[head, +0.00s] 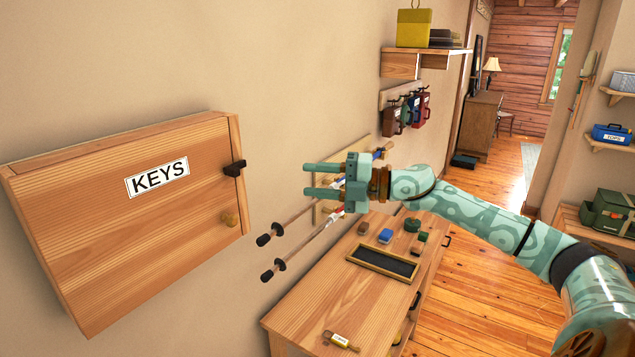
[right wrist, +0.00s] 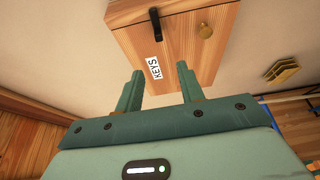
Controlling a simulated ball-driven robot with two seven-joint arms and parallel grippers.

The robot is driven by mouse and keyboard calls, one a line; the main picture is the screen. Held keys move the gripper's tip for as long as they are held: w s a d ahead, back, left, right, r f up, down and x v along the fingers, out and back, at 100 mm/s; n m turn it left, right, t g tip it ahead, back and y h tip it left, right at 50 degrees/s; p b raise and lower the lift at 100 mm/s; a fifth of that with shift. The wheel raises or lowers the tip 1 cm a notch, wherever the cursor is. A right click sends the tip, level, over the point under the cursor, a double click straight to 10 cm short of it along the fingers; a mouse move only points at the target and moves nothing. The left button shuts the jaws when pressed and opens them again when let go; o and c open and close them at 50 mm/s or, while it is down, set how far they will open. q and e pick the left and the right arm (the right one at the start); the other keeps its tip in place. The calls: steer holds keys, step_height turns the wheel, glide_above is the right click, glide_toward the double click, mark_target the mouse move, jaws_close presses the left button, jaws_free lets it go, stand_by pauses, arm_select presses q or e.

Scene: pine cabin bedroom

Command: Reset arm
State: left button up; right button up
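My right gripper (head: 309,180) is in the middle of the head view, its arm reaching in from the right. Its two fingers are apart with nothing between them, pointing left toward the wall cabinet. In the right wrist view the fingers (right wrist: 159,78) are also spread and empty. The wooden cabinet (head: 85,240) labelled KEYS has its door shut, with a black latch (head: 235,168) and a round knob (head: 230,218). The gripper is right of the cabinet and apart from it. The cabinet also shows ahead in the right wrist view (right wrist: 185,35). My left gripper is not in view.
Two rods (head: 310,240) hang on a wall rack behind the gripper. Floor (head: 470,290) is clear at right.

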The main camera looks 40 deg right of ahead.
steer(key=s+a+f+m+t+h, duration=0.2)
steer(key=a+f+m+h, duration=0.2)
steer(key=f+m+h, duration=0.4)
steer(key=s+a+f+m+t+h, duration=0.25)
steer(key=a+f+m, duration=0.2)
steer(key=f, duration=0.55)
steer(key=s+f+m+g+h, duration=0.3)
steer(key=s+f+g, duration=0.2)
steer(key=s, duration=0.5)
steer(key=s+f+m+g+h, duration=0.35)
steer(key=s+f+g, duration=0.2)
steer(key=s, duration=0.45)
steer(key=s+a+f+g+y+b, duration=0.1)
steer(key=s+a+f+b, duration=0.15)
steer(key=f, duration=1.05)
steer(key=s+a+f+m+g+y+b, duration=0.1)
steer(key=f+b, duration=0.3)
steer(key=f, duration=0.9)
steer(key=s+a+f+g+y+b, duration=0.2)
steer(key=f+b, duration=0.1)
steer(key=f, duration=0.9)
steer(key=s+f+m+g+y+b, duration=0.1)
steer(key=s+f+b, duration=0.5)
steer(key=s+f, duration=1.3)
steer(key=shift+d+f+m+g, duration=0.15)
steer(key=shift+f+m+g, duration=0.65)
steer(key=shift+m, duration=0.1)
